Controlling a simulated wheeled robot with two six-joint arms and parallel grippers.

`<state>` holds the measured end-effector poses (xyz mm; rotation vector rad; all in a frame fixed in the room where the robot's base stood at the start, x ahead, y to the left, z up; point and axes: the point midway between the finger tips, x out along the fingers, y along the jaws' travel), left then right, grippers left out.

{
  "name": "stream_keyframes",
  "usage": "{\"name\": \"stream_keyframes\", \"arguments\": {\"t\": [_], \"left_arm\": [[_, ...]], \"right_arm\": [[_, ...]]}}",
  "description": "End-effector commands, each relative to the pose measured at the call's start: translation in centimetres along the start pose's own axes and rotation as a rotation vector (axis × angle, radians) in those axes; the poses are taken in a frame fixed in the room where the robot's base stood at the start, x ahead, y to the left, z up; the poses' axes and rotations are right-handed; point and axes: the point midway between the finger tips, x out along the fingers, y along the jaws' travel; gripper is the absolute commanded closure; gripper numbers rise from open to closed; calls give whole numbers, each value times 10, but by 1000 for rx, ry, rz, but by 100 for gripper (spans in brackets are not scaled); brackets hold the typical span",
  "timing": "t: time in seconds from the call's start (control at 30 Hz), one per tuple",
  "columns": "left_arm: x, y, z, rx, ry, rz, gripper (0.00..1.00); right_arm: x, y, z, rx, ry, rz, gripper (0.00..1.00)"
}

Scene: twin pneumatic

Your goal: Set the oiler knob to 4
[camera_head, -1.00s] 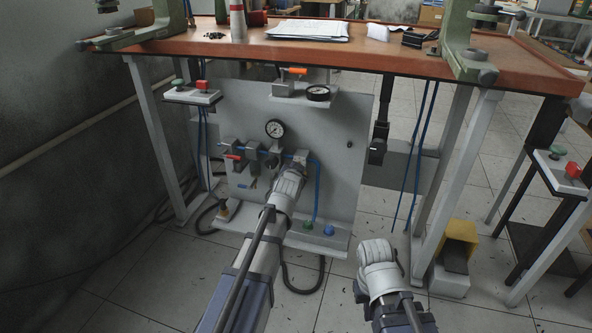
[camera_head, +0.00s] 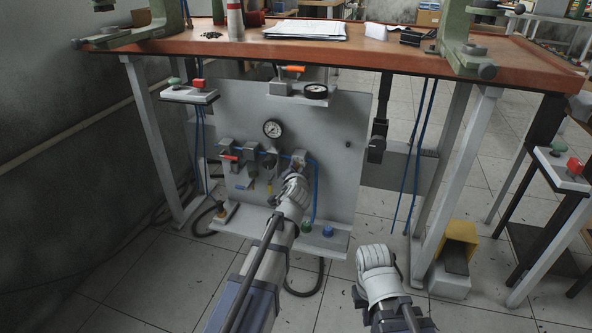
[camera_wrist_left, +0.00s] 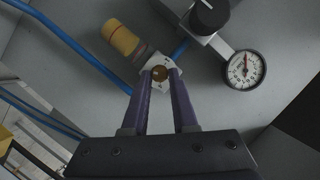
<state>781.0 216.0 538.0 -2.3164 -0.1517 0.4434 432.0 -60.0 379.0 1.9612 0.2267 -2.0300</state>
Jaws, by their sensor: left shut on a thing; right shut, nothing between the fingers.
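The oiler shows in the left wrist view as a pale block with a yellow bowl (camera_wrist_left: 121,38). Any numbers on the knob are too small to read. In the head view my left gripper (camera_head: 296,172) reaches the right end of the row of air units on the grey panel and hides most of the oiler. My right gripper (camera_head: 375,254) is shut and empty, low at the right, apart from the panel.
A pressure gauge (camera_head: 273,128) and a black regulator knob (camera_wrist_left: 209,15) are beside the oiler. Blue hoses (camera_wrist_left: 75,45) run close by. The orange-topped bench (camera_head: 330,55) overhangs the panel (camera_head: 335,150). A yellow foot pedal (camera_head: 460,235) stands on the floor at right.

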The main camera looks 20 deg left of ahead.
Motion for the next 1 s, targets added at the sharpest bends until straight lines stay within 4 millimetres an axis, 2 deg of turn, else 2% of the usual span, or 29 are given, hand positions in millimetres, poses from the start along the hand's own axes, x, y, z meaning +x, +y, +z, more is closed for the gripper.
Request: {"name": "stream_keyframes", "arguments": {"t": [0.17,0.2,0.47,0.77,1.0], "left_arm": [[-1,0,1,-2,-3,1,100],[-1,0,1,-2,-3,1,71],[0,0,0,-2,-1,1,44],[-2,0,0,-2,0,1,44],[-26,-1,0,-3,0,1,44]], "right_arm": [[0,0,0,0,0,0,100],[0,0,0,0,0,0,100],[0,0,0,0,0,0,100],[-1,0,0,0,0,0,100],[-8,1,0,0,0,0,100]]}}
